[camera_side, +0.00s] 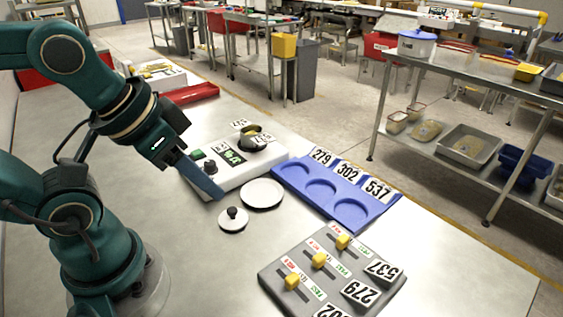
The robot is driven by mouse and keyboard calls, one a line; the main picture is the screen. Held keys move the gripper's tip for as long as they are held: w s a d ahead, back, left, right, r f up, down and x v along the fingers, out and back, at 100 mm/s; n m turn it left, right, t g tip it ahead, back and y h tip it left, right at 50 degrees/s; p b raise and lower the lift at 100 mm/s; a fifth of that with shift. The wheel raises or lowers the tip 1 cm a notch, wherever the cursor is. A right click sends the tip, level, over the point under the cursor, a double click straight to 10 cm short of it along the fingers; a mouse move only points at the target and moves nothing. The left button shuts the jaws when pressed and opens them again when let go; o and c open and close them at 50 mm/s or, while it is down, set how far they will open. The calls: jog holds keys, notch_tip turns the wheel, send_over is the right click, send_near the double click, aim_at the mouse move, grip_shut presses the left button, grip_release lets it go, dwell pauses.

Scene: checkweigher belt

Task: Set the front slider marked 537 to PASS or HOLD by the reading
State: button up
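A grey slider panel (275,272) lies at the front right of the table, with three yellow knobs. Tags 537, 279 and 302 run along its right edge. The knob (343,241) in line with the 537 tag (383,269) is the farthest back. It sits near mid-slot between a red label and a green label, whose words are too small to read. A white scale (258,168) stands left of centre with a green display (232,157); I cannot read its value. My gripper (207,182) hangs at the scale's front left corner, away from the panel. Its opening is not visible.
A dark dish (254,140) with yellowish contents is on the scale. A white plate (262,194) and a black-knobbed white lid (233,219) lie before it. A blue tray (348,224) with round recesses, tagged 279, 302 and 537, stands behind the panel.

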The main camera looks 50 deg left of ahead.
jog(key=shift+o, duration=0.3)
jog(key=shift+n, duration=0.5)
jog(key=w+r, duration=0.1)
jog(key=r, duration=0.1)
jog(key=w+r, duration=0.1)
jog(key=r, duration=0.1)
jog(key=shift+w+d, duration=0.2)
jog(key=shift+w, duration=0.1)
jog(key=g, duration=0.4)
send_over(344, 237)
jog(key=a, duration=0.2)
notch_tip(344, 237, down, 6)
jog(key=shift+m+g, duration=0.6)
jog(key=shift+g, duration=0.2)
jog(key=f, duration=0.3)
jog(key=d+f, duration=0.1)
jog(key=f, duration=0.2)
jog(key=d+f, duration=0.1)
jog(key=f, duration=0.2)
jog(key=shift+s+f, duration=0.1)
jog(key=shift+f, duration=0.8)
grip_shut()
